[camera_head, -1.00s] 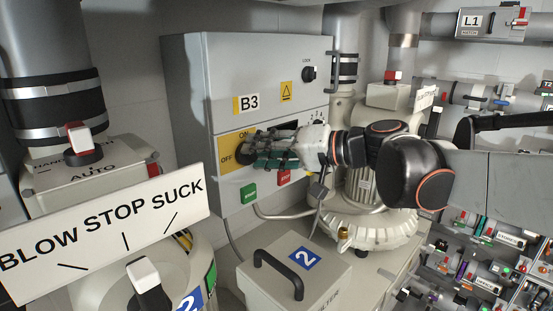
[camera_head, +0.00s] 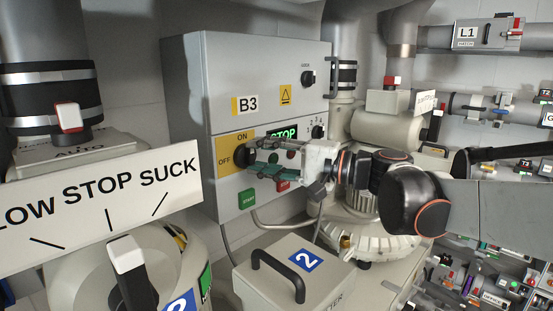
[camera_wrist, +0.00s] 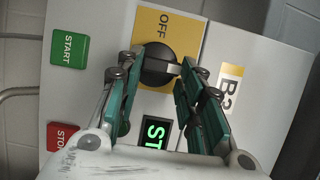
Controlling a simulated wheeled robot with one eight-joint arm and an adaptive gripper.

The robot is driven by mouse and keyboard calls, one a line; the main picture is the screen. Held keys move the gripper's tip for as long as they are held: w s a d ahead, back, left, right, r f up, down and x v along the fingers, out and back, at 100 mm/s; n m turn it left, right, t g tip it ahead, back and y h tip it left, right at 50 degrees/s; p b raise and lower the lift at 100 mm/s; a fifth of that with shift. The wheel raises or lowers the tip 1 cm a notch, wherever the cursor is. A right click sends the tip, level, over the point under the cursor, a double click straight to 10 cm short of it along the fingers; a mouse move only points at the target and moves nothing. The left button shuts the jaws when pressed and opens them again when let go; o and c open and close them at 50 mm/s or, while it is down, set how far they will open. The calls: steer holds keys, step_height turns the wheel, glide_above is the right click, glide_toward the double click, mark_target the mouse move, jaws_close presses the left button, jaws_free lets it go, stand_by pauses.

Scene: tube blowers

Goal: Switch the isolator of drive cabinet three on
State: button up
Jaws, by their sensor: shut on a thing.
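Drive cabinet B3 (camera_head: 195,75) is a grey box with a yellow isolator plate (camera_head: 228,145) on its front, marked ON at the top and OFF at the left. The right fingertip hides the ON side there. The display (camera_head: 283,134) shows STOP in green.
A green START button (camera_head: 248,199) and a red STOP button (camera_head: 284,184) sit below, close to my fingers. A large BLOW STOP SUCK sign (camera_head: 105,190) stands at front left. A grey box with a black handle (camera_head: 278,275) stands below my arm.

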steer(key=shift+r, duration=0.2)
steer(key=o, duration=1)
steer(key=shift+a, duration=0.1)
steer(key=shift+c, duration=0.2)
steer(key=shift+o, duration=0.5)
steer(key=shift+w+a+f, duration=0.15)
steer(key=shift+a, duration=0.1)
steer(key=shift+d, duration=0.1)
steer(key=shift+d, duration=0.5)
steer(key=v, duration=1.1)
steer(key=shift+s, duration=0.2)
steer(key=shift+f, duration=0.1)
